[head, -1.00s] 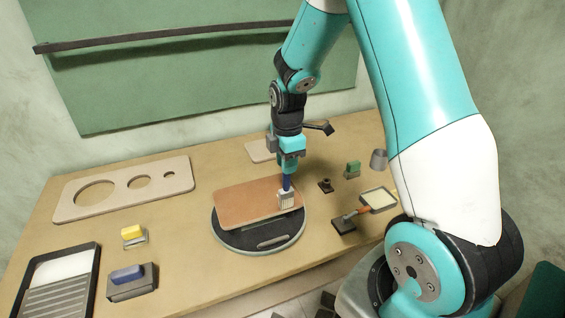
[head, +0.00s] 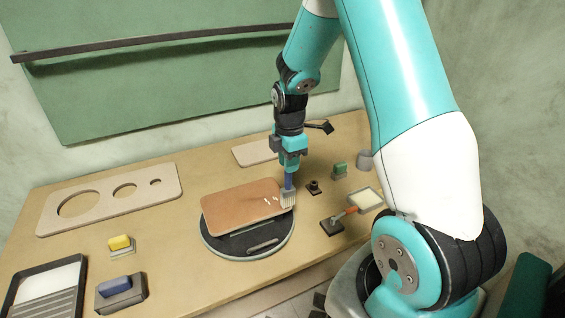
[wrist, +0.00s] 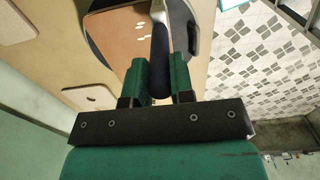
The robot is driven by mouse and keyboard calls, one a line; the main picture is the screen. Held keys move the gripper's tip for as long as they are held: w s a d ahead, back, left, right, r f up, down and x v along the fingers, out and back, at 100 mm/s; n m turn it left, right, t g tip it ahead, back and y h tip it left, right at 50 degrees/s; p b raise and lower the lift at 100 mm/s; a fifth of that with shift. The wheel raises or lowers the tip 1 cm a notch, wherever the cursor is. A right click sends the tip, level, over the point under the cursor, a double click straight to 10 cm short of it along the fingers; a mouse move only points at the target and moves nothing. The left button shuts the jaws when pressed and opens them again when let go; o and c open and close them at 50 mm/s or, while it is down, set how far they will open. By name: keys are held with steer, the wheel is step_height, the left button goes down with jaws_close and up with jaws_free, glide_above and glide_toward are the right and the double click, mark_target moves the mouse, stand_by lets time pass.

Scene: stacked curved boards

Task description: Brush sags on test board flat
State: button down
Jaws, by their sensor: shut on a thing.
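The test board (head: 232,208) is a brown rectangular panel lying tilted on a dark round turntable (head: 222,246). A few small white marks, the sags (head: 270,200), show near its right end. My gripper (head: 289,165) is shut on the dark blue handle of a brush (head: 288,184). The pale brush head is at the board's right edge, just right of the marks; I cannot tell whether it touches. In the wrist view, my gripper (wrist: 159,78) grips the blue handle (wrist: 159,58), with the board (wrist: 122,36) beyond.
Right of the turntable are a small dark holder (head: 314,187), a green block (head: 339,170), a grey cup (head: 365,160) and an orange-handled tool (head: 350,211).

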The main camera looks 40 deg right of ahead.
steer(key=shift+s+d, duration=0.1)
steer(key=shift+d, duration=0.3)
steer(key=shift+w+d, duration=0.25)
steer(key=shift+w, duration=0.7)
steer(key=shift+a, duration=0.1)
steer(key=a, duration=0.3)
steer(key=shift+w+r+p, duration=0.1)
steer(key=shift+w+p, duration=0.25)
